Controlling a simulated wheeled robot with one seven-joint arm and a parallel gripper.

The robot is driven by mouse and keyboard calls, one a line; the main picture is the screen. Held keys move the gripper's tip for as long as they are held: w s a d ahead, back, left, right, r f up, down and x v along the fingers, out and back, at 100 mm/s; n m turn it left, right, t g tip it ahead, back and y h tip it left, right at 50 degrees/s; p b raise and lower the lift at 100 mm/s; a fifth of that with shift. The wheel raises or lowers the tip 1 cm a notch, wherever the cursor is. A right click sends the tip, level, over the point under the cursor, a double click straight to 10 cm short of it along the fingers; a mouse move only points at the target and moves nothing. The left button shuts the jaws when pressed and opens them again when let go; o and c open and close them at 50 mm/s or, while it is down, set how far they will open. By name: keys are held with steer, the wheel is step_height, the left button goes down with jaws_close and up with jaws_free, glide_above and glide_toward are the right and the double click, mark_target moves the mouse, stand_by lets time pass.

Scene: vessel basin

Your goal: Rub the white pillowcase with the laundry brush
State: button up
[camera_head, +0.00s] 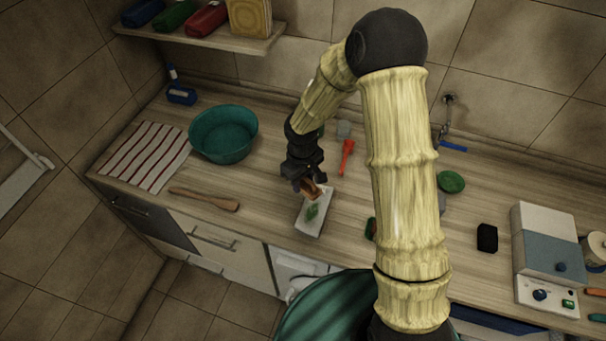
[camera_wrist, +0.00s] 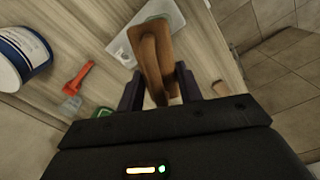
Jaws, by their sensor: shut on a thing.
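My gripper (camera_head: 304,183) is shut on the brown wooden laundry brush (camera_head: 311,190). In the wrist view the brush (camera_wrist: 154,58) stands between the two fingers of my gripper (camera_wrist: 157,86) and points away from the camera. The white pillowcase (camera_head: 315,227) looks like a small flat white piece with a green patch, lying near the counter's front edge. In the wrist view it shows beyond the brush (camera_wrist: 172,11), partly hidden by it. The brush is at the pillowcase's far end; I cannot tell whether it touches.
A teal basin (camera_head: 223,134), a striped cloth (camera_head: 146,156) and a wooden paddle (camera_head: 204,199) are to the left. A red-handled tool (camera_head: 347,157) lies behind. A green round thing (camera_head: 451,182), a black block (camera_head: 487,238) and a white-blue box (camera_head: 546,246) are to the right.

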steer(key=shift+s, duration=0.2)
steer(key=f+b, duration=0.3)
steer(key=f, duration=0.1)
steer(key=shift+w+f+b, duration=0.2)
steer(key=shift+f+b, duration=0.15)
steer(key=shift+f, duration=0.05)
steer(key=shift+s+a+f, duration=0.1)
steer(key=shift+s+a, duration=0.05)
steer(key=shift+s, duration=0.05)
steer(key=shift+w+d, duration=0.15)
steer(key=shift+d, duration=0.05)
